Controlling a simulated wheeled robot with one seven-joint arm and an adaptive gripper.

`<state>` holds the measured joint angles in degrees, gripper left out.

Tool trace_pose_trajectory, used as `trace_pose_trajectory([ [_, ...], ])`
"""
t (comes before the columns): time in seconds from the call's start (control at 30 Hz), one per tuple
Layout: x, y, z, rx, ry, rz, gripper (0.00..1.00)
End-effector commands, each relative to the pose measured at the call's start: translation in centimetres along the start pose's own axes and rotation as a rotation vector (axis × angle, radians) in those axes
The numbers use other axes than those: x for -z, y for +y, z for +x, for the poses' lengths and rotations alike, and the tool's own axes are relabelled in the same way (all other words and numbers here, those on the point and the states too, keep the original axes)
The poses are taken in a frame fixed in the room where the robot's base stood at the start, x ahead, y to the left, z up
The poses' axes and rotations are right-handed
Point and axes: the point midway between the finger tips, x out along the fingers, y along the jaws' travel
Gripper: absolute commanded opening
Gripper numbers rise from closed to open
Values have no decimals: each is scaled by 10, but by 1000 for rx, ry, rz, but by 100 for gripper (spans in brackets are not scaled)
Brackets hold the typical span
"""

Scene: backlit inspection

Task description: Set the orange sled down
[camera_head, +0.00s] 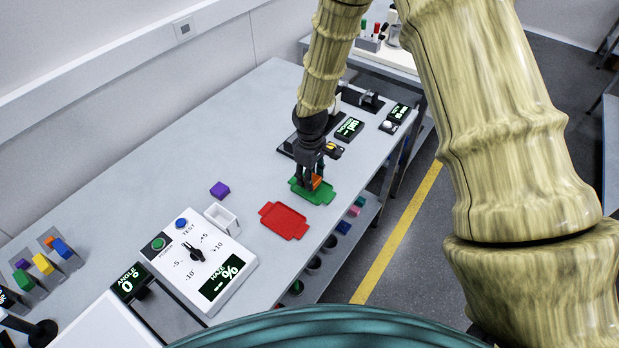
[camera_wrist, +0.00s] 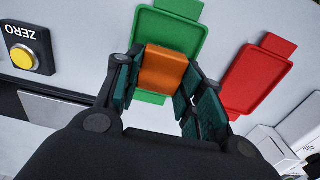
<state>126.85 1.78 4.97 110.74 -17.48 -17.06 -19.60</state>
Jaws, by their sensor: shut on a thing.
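The orange sled (camera_head: 316,182) is a small orange block between the fingers of my gripper (camera_head: 311,180). In the wrist view the orange sled (camera_wrist: 163,69) sits between the two dark finger pads of my gripper (camera_wrist: 158,85), which is shut on it. The green tray (camera_head: 324,195) lies under the sled and fingers; it also shows in the wrist view (camera_wrist: 198,40). I cannot tell whether the sled touches the tray. The red tray (camera_head: 284,220) lies empty beside the green one, and shows in the wrist view (camera_wrist: 253,80).
A purple block (camera_head: 219,189) and an open white box (camera_head: 222,217) stand to the left. A white control panel (camera_head: 196,262) with a dial and display is nearer. Dark devices with displays (camera_head: 349,128) stand behind my gripper. The table's right edge is close to the trays.

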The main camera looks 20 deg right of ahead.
Motion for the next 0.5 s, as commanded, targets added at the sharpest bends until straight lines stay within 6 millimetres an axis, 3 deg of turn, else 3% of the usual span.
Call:
trace_pose_trajectory([
  [0.23, 0, 0, 18, 0, -2, -1, 15],
  [0.5, 0, 0, 21, 0, -1, -1, 15],
])
